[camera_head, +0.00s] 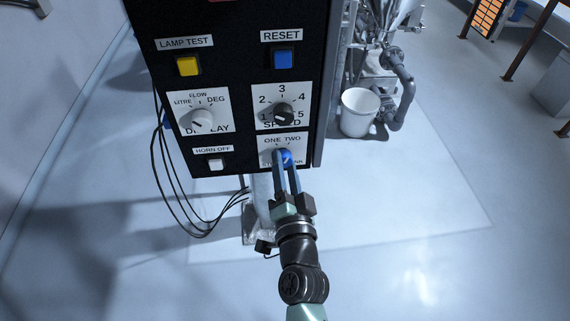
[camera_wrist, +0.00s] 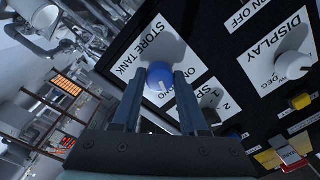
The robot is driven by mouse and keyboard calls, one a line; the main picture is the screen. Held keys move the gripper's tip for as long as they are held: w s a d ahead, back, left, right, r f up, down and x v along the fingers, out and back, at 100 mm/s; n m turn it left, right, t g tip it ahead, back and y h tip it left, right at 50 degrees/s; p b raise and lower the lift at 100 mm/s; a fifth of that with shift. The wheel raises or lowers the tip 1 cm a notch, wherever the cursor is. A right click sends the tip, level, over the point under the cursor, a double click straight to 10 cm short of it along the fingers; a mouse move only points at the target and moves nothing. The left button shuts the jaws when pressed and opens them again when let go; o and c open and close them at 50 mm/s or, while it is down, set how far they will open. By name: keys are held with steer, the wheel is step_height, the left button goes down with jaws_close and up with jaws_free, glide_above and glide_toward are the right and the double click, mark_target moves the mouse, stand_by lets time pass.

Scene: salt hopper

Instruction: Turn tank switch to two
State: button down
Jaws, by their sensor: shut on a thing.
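The tank switch is a round blue knob (camera_head: 287,157) on a white plate marked ONE and TWO, low on the right of the black panel. It also shows in the wrist view (camera_wrist: 160,76), where the plate (camera_wrist: 152,47) reads STORE TANK. My gripper (camera_head: 283,160) reaches up to it from below, with one blue finger on each side. In the wrist view my gripper (camera_wrist: 160,80) is shut on the knob. A short white mark shows on the knob in the wrist view. I cannot tell surely which number it points to. The fingers partly hide the plate.
Above the knob is the SPEED dial (camera_head: 283,114). To its left are the HORN OFF button (camera_head: 216,164) and the DISPLAY dial (camera_head: 201,119). Black cables (camera_head: 170,190) hang left of the panel. A white bucket (camera_head: 359,112) stands behind right. The floor at right is clear.

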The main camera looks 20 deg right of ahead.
steer(key=shift+m, duration=0.5)
steer(key=shift+c, duration=2.2)
jaws_free()
steer(key=shift+s, duration=0.1)
steer(key=b+v, duration=0.2)
steer(key=v, duration=1)
steer(key=shift+s, duration=0.35)
steer(key=shift+a, duration=0.1)
